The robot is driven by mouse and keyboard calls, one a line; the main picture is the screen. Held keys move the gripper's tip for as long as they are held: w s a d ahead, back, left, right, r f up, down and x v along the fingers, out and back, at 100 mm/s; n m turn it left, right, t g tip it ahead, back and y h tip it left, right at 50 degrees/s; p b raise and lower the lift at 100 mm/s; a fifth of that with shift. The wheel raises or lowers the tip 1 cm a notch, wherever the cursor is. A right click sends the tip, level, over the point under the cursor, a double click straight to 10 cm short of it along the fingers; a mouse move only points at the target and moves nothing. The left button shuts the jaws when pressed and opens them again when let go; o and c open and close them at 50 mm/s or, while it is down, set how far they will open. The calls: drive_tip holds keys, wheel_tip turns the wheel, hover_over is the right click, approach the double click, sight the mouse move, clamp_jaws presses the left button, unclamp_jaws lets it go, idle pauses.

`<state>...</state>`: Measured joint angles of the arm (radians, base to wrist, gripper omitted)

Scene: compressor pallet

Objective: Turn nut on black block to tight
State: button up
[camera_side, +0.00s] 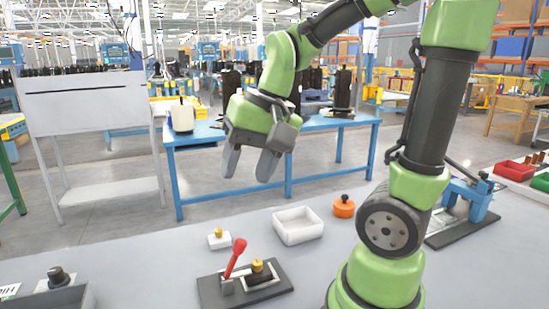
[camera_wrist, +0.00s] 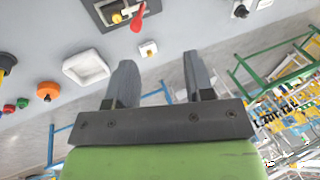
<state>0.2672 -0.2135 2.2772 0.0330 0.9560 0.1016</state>
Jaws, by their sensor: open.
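A black plate (camera_side: 215,296) lies on the grey table at the front in the side view. It carries a red-knobbed lever (camera_side: 236,258) and a small dark block (camera_side: 258,276) with a brass nut (camera_side: 257,265) on top. In the wrist view the plate (camera_wrist: 97,13), the lever (camera_wrist: 138,18) and the brass nut (camera_wrist: 116,18) show at the top edge, partly cut off. How tight the nut is, I cannot tell. My gripper (camera_side: 249,174) is open and empty, well above the table and apart from the plate; its fingers (camera_wrist: 160,60) also show in the wrist view.
A white block with a brass top (camera_side: 219,239) sits behind the plate. A white tray (camera_side: 298,226), an orange piece with a black knob (camera_side: 344,207) and a blue fixture (camera_side: 468,200) stand to the right.

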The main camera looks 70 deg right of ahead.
drive_tip(key=s+a+r+n+t, duration=0.3)
drive_tip(key=s+a+n, duration=0.1)
drive_tip(key=s+n, duration=0.1)
drive_tip(key=shift+s+a+r+y, duration=0.3)
drive_tip(key=shift+s+a, duration=0.1)
drive_tip(key=shift+s, duration=0.25)
drive_tip(key=shift+w, duration=0.1)
idle(1.2)
